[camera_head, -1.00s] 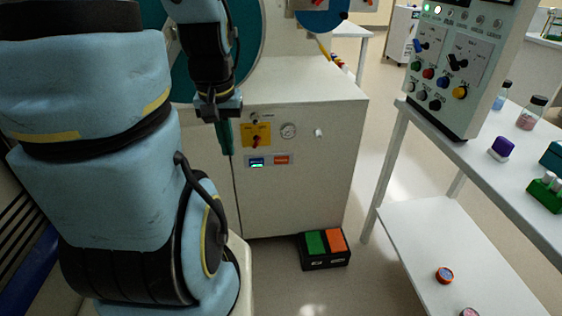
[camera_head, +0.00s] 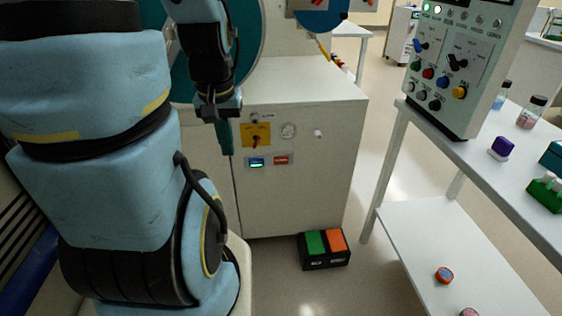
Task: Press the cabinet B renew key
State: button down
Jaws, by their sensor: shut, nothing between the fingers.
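A white cabinet (camera_head: 300,205) stands below and behind my gripper. Below these, a panel holds a green-lit element (camera_head: 257,162) and an orange-red one (camera_head: 281,160). I cannot read any label, so I cannot tell which is the renew key or whether this is cabinet B. My gripper (camera_head: 225,143) points down in front of the cabinet, left of the yellow plate. It is shut and empty; contact cannot be told.
A black floor pedal box with green and orange pads (camera_head: 325,247) sits at the cabinet's base. A control box (camera_head: 458,75) with knobs and coloured buttons stands on a white bench (camera_head: 440,140) at right, beside bottles and small items. Floor between cabinet and bench is clear.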

aim_at(282, 160)
jog(key=k+l+u, duration=0.1)
jog(key=u, duration=0.35)
jog(key=k+u, duration=0.15)
jog(key=u, duration=0.3)
jog(key=k+u, duration=0.15)
jog(key=u, duration=0.3)
